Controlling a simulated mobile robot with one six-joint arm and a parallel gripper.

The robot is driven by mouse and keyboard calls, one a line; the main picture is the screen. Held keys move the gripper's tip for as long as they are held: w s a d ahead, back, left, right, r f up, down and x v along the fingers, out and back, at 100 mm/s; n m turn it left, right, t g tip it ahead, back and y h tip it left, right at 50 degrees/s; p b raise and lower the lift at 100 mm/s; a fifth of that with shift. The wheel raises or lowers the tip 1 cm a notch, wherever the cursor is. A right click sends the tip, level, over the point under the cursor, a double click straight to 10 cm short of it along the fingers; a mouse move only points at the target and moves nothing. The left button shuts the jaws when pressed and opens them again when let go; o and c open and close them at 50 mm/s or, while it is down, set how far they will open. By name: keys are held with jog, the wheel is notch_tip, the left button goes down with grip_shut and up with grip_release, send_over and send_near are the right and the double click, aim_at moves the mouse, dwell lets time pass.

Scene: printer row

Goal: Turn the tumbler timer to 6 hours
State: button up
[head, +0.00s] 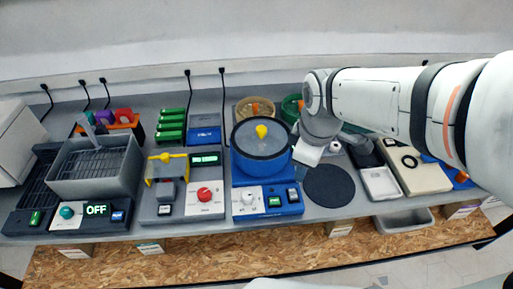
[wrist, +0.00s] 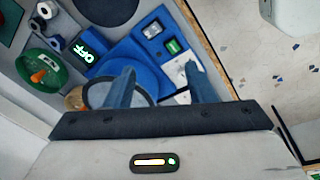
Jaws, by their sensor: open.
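The tumbler is a blue machine with a round drum (head: 262,138) and a yellow knob on its lid. The tumbler's display (wrist: 87,48) reads OFF there. My gripper (wrist: 160,70) is open and empty over the tumbler. In the head view, my arm hides the display and the fingertips are hard to make out.
A dark round mat (head: 328,186) lies right of the tumbler. A green bowl (wrist: 42,70) with an orange item stands behind it. A machine with a red knob (head: 204,194) is at left. A white tray (head: 380,184) lies farther right. The bench's front edge is close to the panel.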

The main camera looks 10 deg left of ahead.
aim_at(247, 195)
jog(key=a+f+n, duration=0.3)
jog(key=a+n, duration=0.1)
jog(key=n, duration=0.1)
jog(key=w+a+f+n+g+b, duration=0.1)
jog(key=a+f+n, duration=0.2)
jog(key=a+n, duration=0.2)
jog(key=w+a+f+n+b, duration=0.1)
jog(key=a+f+n, duration=0.3)
jog(key=shift+a+n+g+h, duration=0.2)
jog(key=shift+n+g+h, duration=0.1)
jog(key=shift+n+g, duration=0.1)
jog(key=shift+s+a+f, duration=0.1)
jog(key=shift+a+f, duration=0.05)
jog(key=shift+f, duration=0.15)
jog(key=shift+f+n, duration=0.3)
jog(key=shift+f, duration=0.05)
notch_tip(247, 195, down, 7)
jog(key=shift+r, duration=0.15)
jog(key=shift+c, duration=0.5)
jog(key=c, duration=0.9)
